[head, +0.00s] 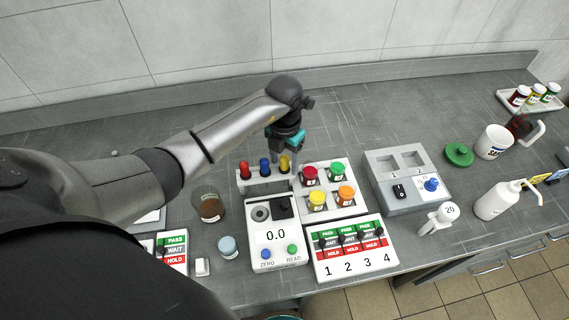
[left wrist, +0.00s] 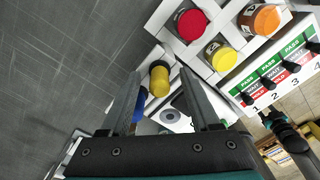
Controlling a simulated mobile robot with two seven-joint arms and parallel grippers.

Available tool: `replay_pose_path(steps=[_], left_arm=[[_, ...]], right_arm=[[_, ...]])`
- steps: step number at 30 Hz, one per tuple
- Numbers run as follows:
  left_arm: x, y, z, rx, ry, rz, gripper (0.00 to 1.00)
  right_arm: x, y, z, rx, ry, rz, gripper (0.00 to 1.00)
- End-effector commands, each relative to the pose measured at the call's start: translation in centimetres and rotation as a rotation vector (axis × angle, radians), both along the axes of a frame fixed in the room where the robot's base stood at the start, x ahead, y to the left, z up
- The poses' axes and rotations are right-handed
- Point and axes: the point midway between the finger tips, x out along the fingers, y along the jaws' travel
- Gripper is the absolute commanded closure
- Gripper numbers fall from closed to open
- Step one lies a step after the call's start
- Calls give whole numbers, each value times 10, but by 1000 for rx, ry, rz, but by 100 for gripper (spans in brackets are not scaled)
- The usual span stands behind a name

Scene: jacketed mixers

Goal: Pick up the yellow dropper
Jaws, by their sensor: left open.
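The yellow dropper (head: 285,163) stands upright in a white rack (head: 262,184) at the back of the scale, to the right of a blue dropper (head: 264,166) and a red dropper (head: 244,170). My left gripper (head: 284,152) points down just above the yellow dropper. In the left wrist view, the yellow dropper (left wrist: 159,82) shows between the tips of the two open fingers, and the blue dropper (left wrist: 140,104) is partly hidden behind the left finger. My right gripper seems to show only in part, dark and teal, at the right of the left wrist view (left wrist: 284,128).
Right of the rack stands a white tray with red, green, yellow and orange capped jars (head: 337,170). A brown-filled beaker (head: 210,209) stands to the left. The scale (head: 275,236) and PASS/WAIT/HOLD panel (head: 352,248) are in front. The counter behind the rack is clear.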

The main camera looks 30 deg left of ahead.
Motion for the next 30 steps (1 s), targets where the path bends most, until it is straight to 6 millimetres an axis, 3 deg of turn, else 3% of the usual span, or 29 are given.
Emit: replay_pose_path(steps=[7,23,30], left_arm=[[0,0,-1,1,-1,0,38],[0,0,-1,1,-1,0,98],[0,1,-1,1,-1,0,100]], right_arm=[[0,0,0,0,0,0,50],[-1,-6,0,-8,2,2,50],[-2,-6,0,-8,3,2,50]])
